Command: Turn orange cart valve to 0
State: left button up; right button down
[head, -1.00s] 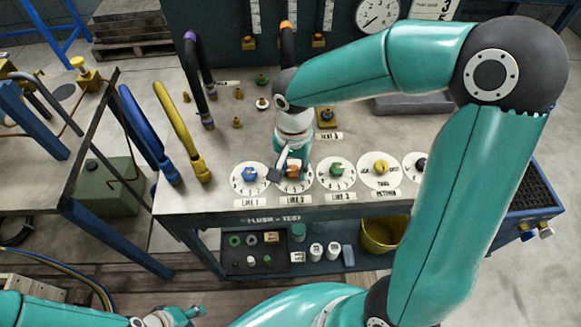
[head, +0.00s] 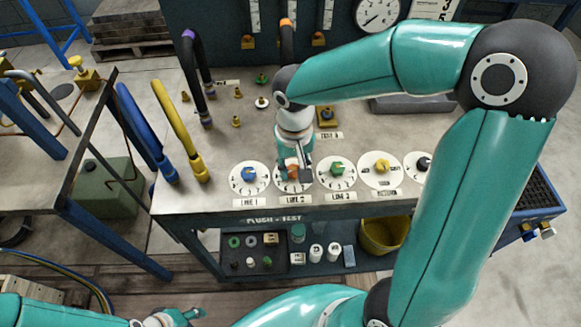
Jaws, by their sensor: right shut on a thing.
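The orange cart valve (head: 292,173) sits on a white numbered dial (head: 291,188), the second from the left in the row along the cart's front edge. My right gripper (head: 295,172) comes down over it from behind and is shut on it. The gripper hides most of the knob and the upper part of the dial, so I cannot read its setting. My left gripper (head: 190,314) is low at the bottom edge, away from the cart, small in view; I cannot tell whether it is open.
A blue valve (head: 249,174) is left of the orange one; a green valve (head: 337,169) is close on its right, then a yellow valve (head: 382,167). Blue and yellow hoses (head: 186,135) rise at the cart's left. A lower shelf holds small parts and a yellow bucket (head: 384,236).

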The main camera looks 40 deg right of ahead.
jog(key=n, duration=0.3)
jog(key=shift+w+r+n, duration=0.15)
jog(key=shift+w+n, duration=0.1)
jog(key=shift+n, duration=0.15)
jog(key=n, duration=0.3)
jog(key=shift+d+n, duration=0.1)
jog(key=shift+n, duration=0.2)
jog(key=n, duration=0.3)
jog(key=shift+n+p, duration=0.35)
jog(key=shift+n, duration=0.05)
jog(key=n, duration=0.3)
jog(key=shift+p, duration=0.4)
jog(key=n+p, duration=0.1)
jog(key=n, duration=0.3)
jog(key=shift+r, duration=0.1)
jog(key=n+p, duration=0.1)
jog(key=n, duration=0.2)
jog(key=shift+w+n, duration=0.1)
jog(key=shift+n, duration=0.3)
jog(key=n+p, duration=0.2)
jog(key=n, duration=0.2)
jog(key=shift+n+p, duration=0.85)
jog(key=shift+n, duration=0.45)
jog(key=shift+w, duration=0.1)
